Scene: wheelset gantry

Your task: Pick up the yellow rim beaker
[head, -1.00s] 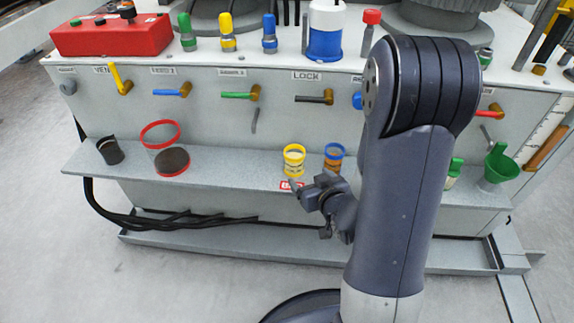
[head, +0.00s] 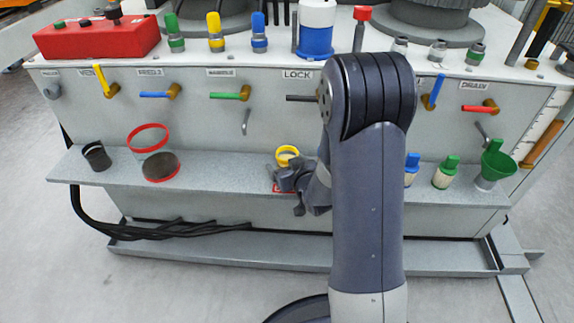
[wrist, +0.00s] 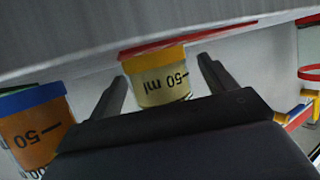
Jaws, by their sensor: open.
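The yellow rim beaker (head: 287,153) stands on the shelf; in the head view my gripper (head: 288,180) hides its lower part. In the wrist view, which looks turned over, the beaker (wrist: 160,82) shows pale contents and a "50 ml" mark. My gripper (wrist: 162,70) is open there, with one finger on each side of the beaker and gaps visible on both sides. I cannot tell how deep the beaker sits between the fingers.
A blue rim beaker (wrist: 35,122) with orange contents stands close beside, left in the wrist view; my arm hides it in the head view. Levers, including a green one (head: 230,96), project above.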

